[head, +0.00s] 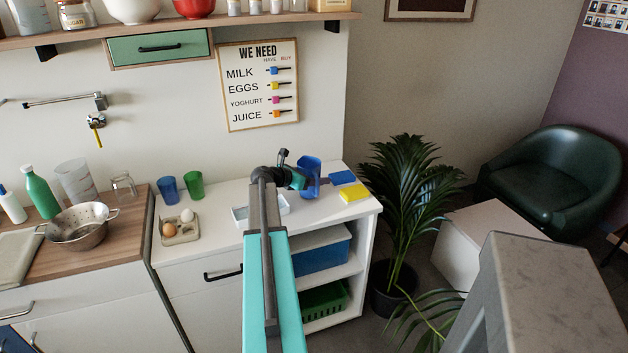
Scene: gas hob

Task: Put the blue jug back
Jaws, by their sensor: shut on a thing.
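The blue jug (311,171) is at the right end of the white counter (222,222). It looks upright, and I cannot tell whether its base touches the counter. My gripper (301,180) reaches the jug from its left side and is shut on it. The fingertips are small and partly hidden, so the exact grip spot is unclear.
A blue block (342,177) and a yellow block (353,192) lie right of the jug. A shallow white tray (241,218), an egg holder (180,238), a blue cup (168,189) and a green cup (193,185) stand to the left. A plant (405,190) stands beyond the counter's right edge.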

